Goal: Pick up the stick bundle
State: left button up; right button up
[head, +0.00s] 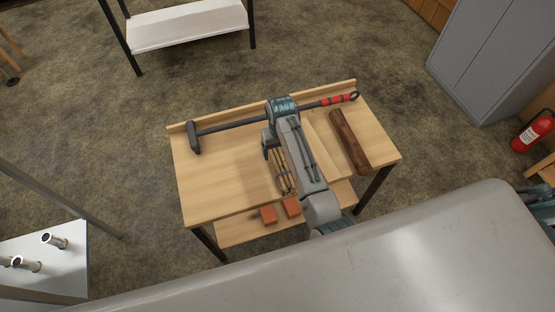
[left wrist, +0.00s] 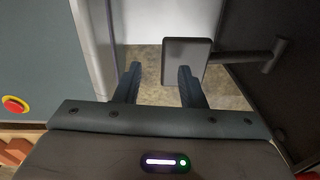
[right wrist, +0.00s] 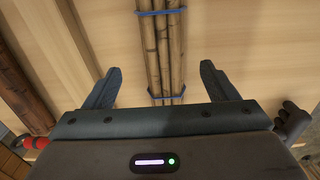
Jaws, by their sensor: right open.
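The stick bundle (head: 284,180) lies on the wooden table, partly hidden by my right arm in the head view. In the right wrist view the bundle (right wrist: 163,45) is several brown sticks bound with blue ties. My right gripper (right wrist: 160,70) is open, pointing down at the table, with a finger to each side of the bundle in the picture and a gap at both sides. I cannot tell how far the fingertips are above it. In the head view the right gripper (head: 267,148) shows over the table. My left gripper (left wrist: 158,75) is open and empty, away from the table.
On the table (head: 205,190) a long dark-headed tool (head: 235,125) with a red grip lies along the back. A dark log (head: 349,141) lies at the right. Orange blocks (head: 267,214) sit near the front on the lower shelf. The left part of the tabletop is clear.

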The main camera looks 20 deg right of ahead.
aim_at(278, 158)
jog(key=shift+w+a+f+p, duration=0.15)
jog(key=shift+f+p, duration=0.1)
jog(key=shift+f, duration=1.35)
jog(key=shift+w+a+f+p, duration=0.1)
jog(key=shift+f+p, duration=0.1)
jog(key=shift+f, duration=1.4)
jog(key=shift+c, duration=0.2)
jog(key=c, duration=1.1)
